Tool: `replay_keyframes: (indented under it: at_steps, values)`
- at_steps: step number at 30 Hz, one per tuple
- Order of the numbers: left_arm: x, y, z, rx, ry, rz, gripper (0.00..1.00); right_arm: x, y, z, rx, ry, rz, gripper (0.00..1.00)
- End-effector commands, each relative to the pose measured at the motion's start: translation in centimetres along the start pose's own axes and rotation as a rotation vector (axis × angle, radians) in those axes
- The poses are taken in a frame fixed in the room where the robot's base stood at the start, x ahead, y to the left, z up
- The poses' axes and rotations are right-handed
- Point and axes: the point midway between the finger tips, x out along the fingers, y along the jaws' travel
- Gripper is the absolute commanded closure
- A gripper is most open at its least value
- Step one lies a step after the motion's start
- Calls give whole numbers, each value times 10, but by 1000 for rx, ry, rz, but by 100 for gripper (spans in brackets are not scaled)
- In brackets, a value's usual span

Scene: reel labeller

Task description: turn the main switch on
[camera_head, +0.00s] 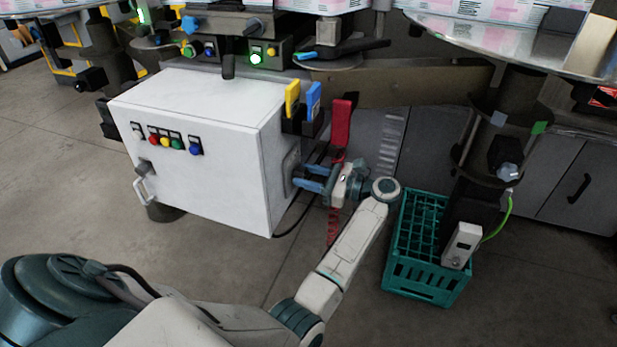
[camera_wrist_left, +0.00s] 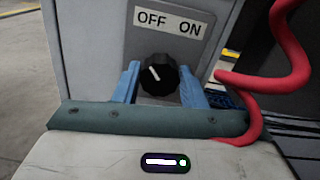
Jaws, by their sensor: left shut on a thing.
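The main switch is a black round knob (camera_wrist_left: 158,75) on a grey plate, under a label (camera_wrist_left: 168,22) reading OFF and ON. Its white mark points up and left, toward OFF. In the head view the switch plate (camera_head: 290,168) is on the right side of the white cabinet (camera_head: 208,150), and the knob is hidden there by my fingers. My left gripper (camera_head: 303,178) reaches the plate from the right. In the left wrist view its two blue fingers (camera_wrist_left: 160,88) stand one on each side of the knob, shut on it. My right gripper is not in view.
A red coiled cable (camera_wrist_left: 280,82) hangs close to my left gripper's right side. Yellow (camera_head: 292,98) and blue (camera_head: 313,101) handles and a red holder (camera_head: 341,122) stand above my wrist. A green crate (camera_head: 425,278) is on the floor to the right.

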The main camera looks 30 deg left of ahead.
Motion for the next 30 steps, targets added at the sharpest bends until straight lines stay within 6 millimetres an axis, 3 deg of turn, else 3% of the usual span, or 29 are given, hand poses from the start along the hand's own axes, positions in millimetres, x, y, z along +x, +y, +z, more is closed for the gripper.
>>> replay_keyframes:
  at_steps: [12,30]
  values:
    - [0,-1,-2,326,0,0,85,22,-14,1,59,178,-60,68]
    - [0,-3,0,899,0,0,85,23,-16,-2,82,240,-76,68]
